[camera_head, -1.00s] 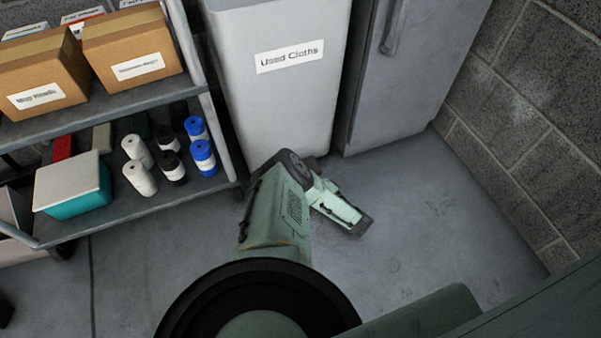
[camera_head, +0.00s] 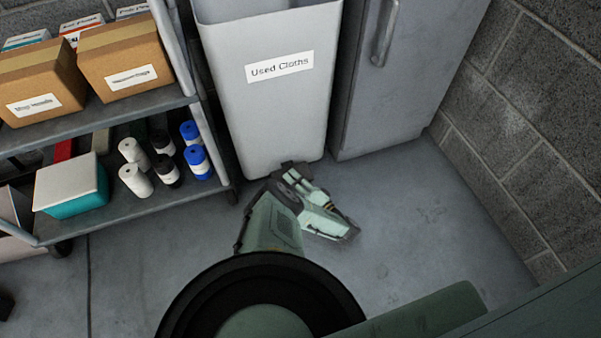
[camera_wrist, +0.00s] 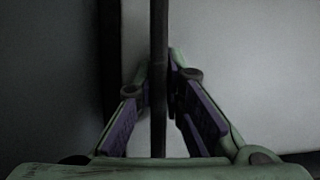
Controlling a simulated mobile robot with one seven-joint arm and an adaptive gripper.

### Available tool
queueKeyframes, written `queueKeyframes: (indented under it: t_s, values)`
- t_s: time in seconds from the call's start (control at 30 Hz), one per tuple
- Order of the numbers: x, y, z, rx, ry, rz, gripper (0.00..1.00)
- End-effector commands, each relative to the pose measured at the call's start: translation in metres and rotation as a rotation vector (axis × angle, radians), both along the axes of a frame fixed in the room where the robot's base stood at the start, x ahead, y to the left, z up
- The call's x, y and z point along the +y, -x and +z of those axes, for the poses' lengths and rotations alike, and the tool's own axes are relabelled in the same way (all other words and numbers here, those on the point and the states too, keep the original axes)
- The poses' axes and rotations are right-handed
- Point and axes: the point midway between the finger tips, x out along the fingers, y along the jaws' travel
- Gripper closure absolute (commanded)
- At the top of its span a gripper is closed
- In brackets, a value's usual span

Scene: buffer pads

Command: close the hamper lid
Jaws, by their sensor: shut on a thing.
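The hamper (camera_head: 275,120) is a tall pale grey bin labelled "Used Cloths", at the top middle of the head view. Its upper rim shows at the top edge, with a little of the inside. I cannot make out its lid in the head view. In the wrist view, my gripper (camera_wrist: 160,78) has its two purple-padded fingers closed on a thin dark bar (camera_wrist: 159,30), which runs between them. I cannot tell whether this bar is the lid's edge. A pale panel (camera_wrist: 245,70) lies behind the right finger. In the head view the fingers cannot be made out.
A grey shelf cart (camera_head: 110,215) stands left of the hamper, with cardboard boxes (camera_head: 125,60), spools (camera_head: 135,180) and a teal box (camera_head: 70,190). A grey cabinet (camera_head: 395,100) stands close on the right. A block wall (camera_head: 530,130) bounds the right. The floor (camera_head: 420,210) before the cabinet is clear.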

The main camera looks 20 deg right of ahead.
Motion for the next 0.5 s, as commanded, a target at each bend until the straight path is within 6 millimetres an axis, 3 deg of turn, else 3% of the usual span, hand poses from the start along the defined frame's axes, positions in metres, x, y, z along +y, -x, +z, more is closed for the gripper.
queueKeyframes:
  t_s: [0.47,0.5]
  values:
    - [0.0081,-0.0014,0.0,-0.023,-0.007,-0.008,1.0]
    - [0.0081,-0.0014,0.0,-0.023,-0.007,-0.008,0.9]
